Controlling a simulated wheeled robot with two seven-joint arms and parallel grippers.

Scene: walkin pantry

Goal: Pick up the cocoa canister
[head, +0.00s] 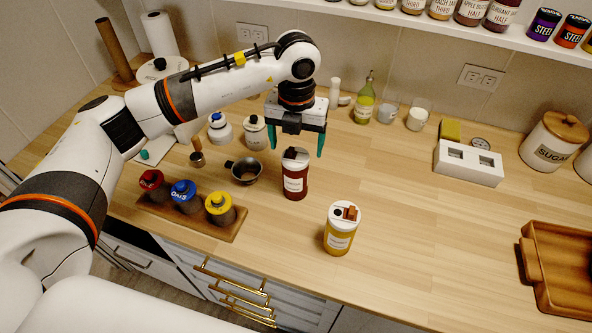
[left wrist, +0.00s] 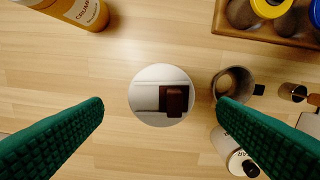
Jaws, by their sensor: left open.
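A dark red canister (head: 295,178) with a white lid and a dark brown block on top stands upright on the wooden counter; I take it as the cocoa canister, though its label is too small to read. My left gripper (head: 294,138) points down above it, with green fingers open and empty. In the left wrist view the canister's round lid (left wrist: 147,97) lies between the two fingertips (left wrist: 161,104), apart from both. A yellow-orange canister (head: 339,231) with a white lid stands nearer the front edge and shows in the left wrist view (left wrist: 75,10). My right gripper is not in view.
A metal cup (head: 246,173) stands left of the dark red canister. A wooden rack (head: 190,216) holds red, blue and yellow-topped jars. White jars and bottles stand behind. A white block (head: 468,165) and wooden tray (head: 562,262) are at right. The counter's right middle is clear.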

